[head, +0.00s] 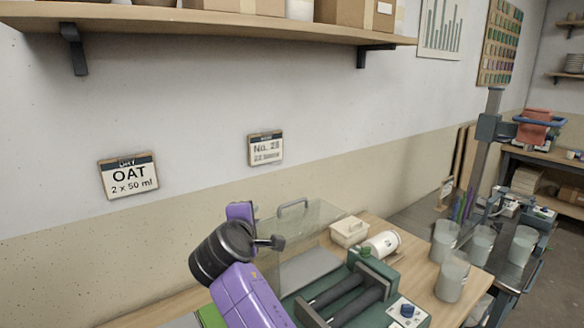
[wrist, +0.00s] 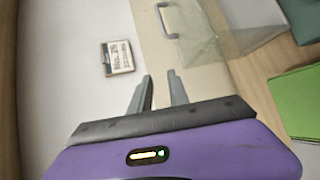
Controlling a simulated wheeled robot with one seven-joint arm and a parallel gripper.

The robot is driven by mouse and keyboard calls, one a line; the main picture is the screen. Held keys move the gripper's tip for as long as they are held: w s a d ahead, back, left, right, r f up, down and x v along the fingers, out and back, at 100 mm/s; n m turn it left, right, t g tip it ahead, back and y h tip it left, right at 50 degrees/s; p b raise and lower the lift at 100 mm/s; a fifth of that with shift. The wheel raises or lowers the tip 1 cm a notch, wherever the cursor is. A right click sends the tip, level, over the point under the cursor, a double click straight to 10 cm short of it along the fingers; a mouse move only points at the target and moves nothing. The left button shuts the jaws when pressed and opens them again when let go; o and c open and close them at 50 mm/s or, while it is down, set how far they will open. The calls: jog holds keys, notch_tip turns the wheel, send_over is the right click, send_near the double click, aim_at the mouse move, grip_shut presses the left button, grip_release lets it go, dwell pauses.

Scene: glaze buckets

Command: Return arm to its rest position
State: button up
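My gripper (wrist: 160,76) shows in the wrist view with its two grey fingers apart. Nothing is between them, and the wall is behind them. In the head view my purple and black arm rises from the bottom, in front of the wall and the left part of the bench. The fingers cannot be made out clearly there. The gripper holds no object and touches nothing that I can see.
A clear box with a handle (head: 310,222) stands just right of my arm. A green roller device (head: 372,268), a lidded container (head: 349,231), a white jar (head: 382,245) and translucent buckets (head: 452,278) are farther right. A shelf (head: 200,24) overhangs above.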

jog(key=s+a+f+m+t+y, duration=0.2)
jog(key=s+a+f+m+y, duration=0.15)
jog(key=s+y, duration=0.3)
jog(key=s+d+f+m, duration=0.2)
jog(key=s+d+f, duration=0.2)
jog(key=s, duration=0.3)
jog(key=s+d+f+m, duration=0.3)
jog(key=s+d+f, duration=0.1)
jog(key=s, duration=0.2)
jog(key=s+d+f+m+h, duration=0.1)
jog(key=s+d+m, duration=0.2)
jog(key=s+d, duration=0.5)
jog(key=s+d+f+m+g+h, duration=0.1)
jog(key=s+d+m, duration=0.3)
jog(key=s, duration=1.6)
jog(key=s+d+f+m+h, duration=0.2)
jog(key=s+d+m+h, duration=0.1)
jog(key=s+d, duration=1)
jog(key=shift+s+f+g, duration=0.25)
jog(key=shift+s+g, duration=0.15)
jog(key=shift+s, duration=0.15)
